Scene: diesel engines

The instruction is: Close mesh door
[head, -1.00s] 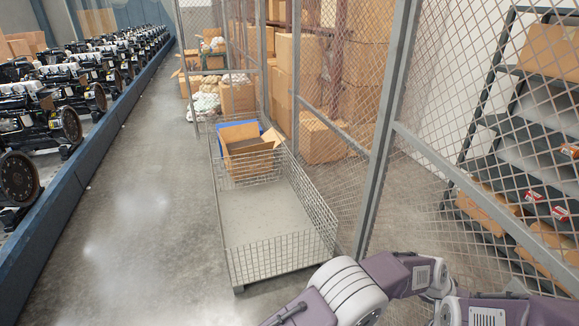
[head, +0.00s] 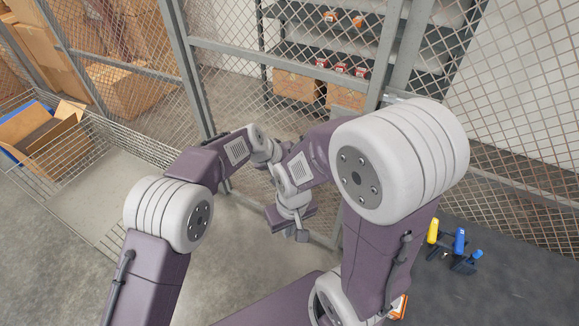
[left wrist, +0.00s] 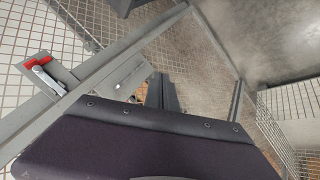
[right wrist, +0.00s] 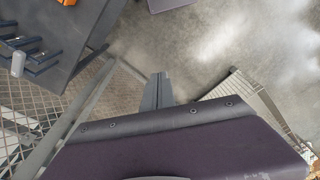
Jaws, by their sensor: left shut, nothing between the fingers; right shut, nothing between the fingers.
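The mesh door (head: 232,88) appears to be the grey-framed wire panel ahead of me in the head view, with shelves behind it. My arms cover its lower part, and I cannot tell whether it sits flush with its frame. A latch with a silver lever and red parts (left wrist: 45,78) is on a grey bar in the left wrist view. My right gripper (head: 300,236) is shut and empty, low in front of the mesh; its fingers show in the right wrist view (right wrist: 158,90). My left gripper (left wrist: 160,92) is shut and empty, mostly hidden in the head view.
A wire basket cart (head: 105,190) stands at left, holding an open cardboard box (head: 40,140). Shelving (head: 345,45) with boxes is behind the mesh. Tools with yellow and blue handles (head: 459,241) sit on a dark surface at right.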

